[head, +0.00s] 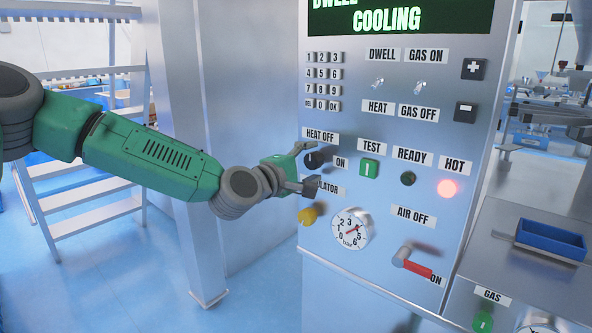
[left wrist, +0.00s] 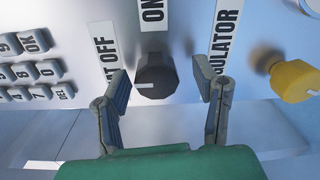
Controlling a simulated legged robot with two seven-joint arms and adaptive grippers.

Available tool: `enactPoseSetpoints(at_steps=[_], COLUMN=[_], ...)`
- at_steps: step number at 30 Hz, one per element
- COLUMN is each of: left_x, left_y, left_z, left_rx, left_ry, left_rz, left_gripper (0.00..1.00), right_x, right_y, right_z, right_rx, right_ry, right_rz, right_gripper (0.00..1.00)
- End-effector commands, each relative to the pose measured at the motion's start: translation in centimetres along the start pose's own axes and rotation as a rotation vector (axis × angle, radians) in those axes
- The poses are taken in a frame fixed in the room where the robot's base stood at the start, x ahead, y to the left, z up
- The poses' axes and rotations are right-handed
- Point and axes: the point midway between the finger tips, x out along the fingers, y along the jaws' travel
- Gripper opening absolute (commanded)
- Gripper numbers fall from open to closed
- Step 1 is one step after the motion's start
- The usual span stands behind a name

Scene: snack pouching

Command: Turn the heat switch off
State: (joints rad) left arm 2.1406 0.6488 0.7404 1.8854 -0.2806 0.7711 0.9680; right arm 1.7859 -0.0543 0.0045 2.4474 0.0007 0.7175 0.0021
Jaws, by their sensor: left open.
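The heat switch (head: 314,160) is a round black knob on the metal panel, below the "HEAT OFF" label and left of the "ON" label. In the left wrist view the knob (left wrist: 156,76) shows a white mark on its lower left part. My left gripper (head: 307,167) is at the panel, with one finger above the knob and one below it. In the left wrist view the open fingers (left wrist: 163,88) stand on either side of the knob, with gaps between. My right gripper is not in view.
A yellow regulator knob (head: 308,215) sits just below the lower finger, beside a dial gauge (head: 351,229). A green test button (head: 369,168) is to the right, and a red-handled air lever (head: 414,262) lower right. The keypad (head: 323,81) is above.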

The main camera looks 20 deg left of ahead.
Motion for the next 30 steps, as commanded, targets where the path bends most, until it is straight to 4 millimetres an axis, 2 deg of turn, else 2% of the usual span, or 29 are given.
enactPoseSetpoints(at_steps=[9, 15, 21, 30], left_x=[-6.6, -9.7, -10.9, -10.9], left_y=[-0.1, -0.2, -0.3, -0.3], left_z=[-0.3, -0.4, -0.4, -0.3], left_rx=[-0.007, -0.007, -0.004, -0.004], left_ry=[0.001, 0.002, 0.002, 0.002], left_rz=[0.000, -0.002, -0.004, -0.004], left_gripper=[0.55, 0.55, 0.55, 0.55], right_x=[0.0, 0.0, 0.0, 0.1], right_y=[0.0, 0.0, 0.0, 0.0], right_z=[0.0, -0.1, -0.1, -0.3], right_rx=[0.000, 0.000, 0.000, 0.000], right_ry=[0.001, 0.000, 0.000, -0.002], right_rz=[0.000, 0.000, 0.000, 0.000], right_gripper=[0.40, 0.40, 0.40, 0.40])
